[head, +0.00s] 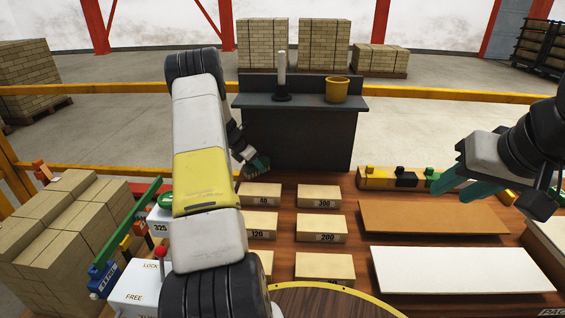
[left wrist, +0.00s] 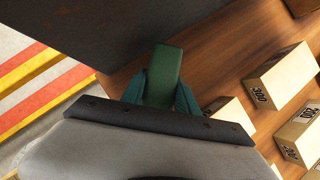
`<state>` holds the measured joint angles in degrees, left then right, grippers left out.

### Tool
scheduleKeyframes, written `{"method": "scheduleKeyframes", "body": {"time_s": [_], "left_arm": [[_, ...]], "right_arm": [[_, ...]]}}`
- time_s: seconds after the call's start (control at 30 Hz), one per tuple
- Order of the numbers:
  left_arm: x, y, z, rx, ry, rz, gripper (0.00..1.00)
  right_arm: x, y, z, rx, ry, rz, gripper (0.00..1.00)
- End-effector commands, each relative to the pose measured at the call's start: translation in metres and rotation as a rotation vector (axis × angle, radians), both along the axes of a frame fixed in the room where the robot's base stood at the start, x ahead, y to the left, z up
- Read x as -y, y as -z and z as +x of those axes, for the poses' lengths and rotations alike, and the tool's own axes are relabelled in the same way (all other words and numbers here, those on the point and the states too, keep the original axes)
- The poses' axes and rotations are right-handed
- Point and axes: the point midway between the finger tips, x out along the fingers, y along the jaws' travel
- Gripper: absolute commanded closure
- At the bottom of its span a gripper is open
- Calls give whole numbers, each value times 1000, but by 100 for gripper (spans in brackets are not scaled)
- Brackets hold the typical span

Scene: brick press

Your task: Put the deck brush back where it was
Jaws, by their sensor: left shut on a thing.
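My left gripper (head: 251,160) is at the back left of the wooden bench, just in front of the dark cabinet. It is shut on a green block-like thing, which seems to be the deck brush (head: 259,166). In the left wrist view the green thing (left wrist: 164,72) sits between the two teal fingers and points away from the wrist, over the bench edge by the cabinet. Its underside is hidden there. My right gripper (head: 463,183) is open and empty above the right part of the bench.
Several labelled bricks (head: 318,195) stand in rows on the bench (head: 285,187). An orange-brown board (head: 430,217) and a white board (head: 460,270) lie to the right. The dark cabinet (head: 300,140) carries a yellow bucket (head: 337,90). Levers and a brick stack (head: 60,235) are at left.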

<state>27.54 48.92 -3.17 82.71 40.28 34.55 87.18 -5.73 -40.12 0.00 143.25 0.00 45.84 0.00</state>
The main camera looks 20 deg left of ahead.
Motion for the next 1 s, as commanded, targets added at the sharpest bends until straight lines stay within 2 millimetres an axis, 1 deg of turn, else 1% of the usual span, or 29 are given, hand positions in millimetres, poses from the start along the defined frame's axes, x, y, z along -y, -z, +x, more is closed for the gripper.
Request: {"method": "scheduleKeyframes", "body": {"time_s": [0.17,0.23,0.33,0.7,0.73,0.8,0.83,1.0], "left_arm": [[15,8,9,0,4,-1,100],[25,14,15,-1,3,-1,100],[32,25,20,0,2,-2,100],[34,29,22,1,0,-1,100],[34,30,22,1,0,-1,60],[34,29,22,1,1,0,46],[33,29,22,1,1,0,42],[33,29,22,1,1,0,42]], "right_arm": [[0,0,0,0,0,0,64],[0,0,0,0,0,0,64],[0,0,0,0,0,0,64],[0,0,0,0,0,0,64],[0,0,0,0,0,0,64],[0,0,0,0,0,0,64],[0,0,0,0,0,0,64],[0,0,0,0,0,0,64]]}}
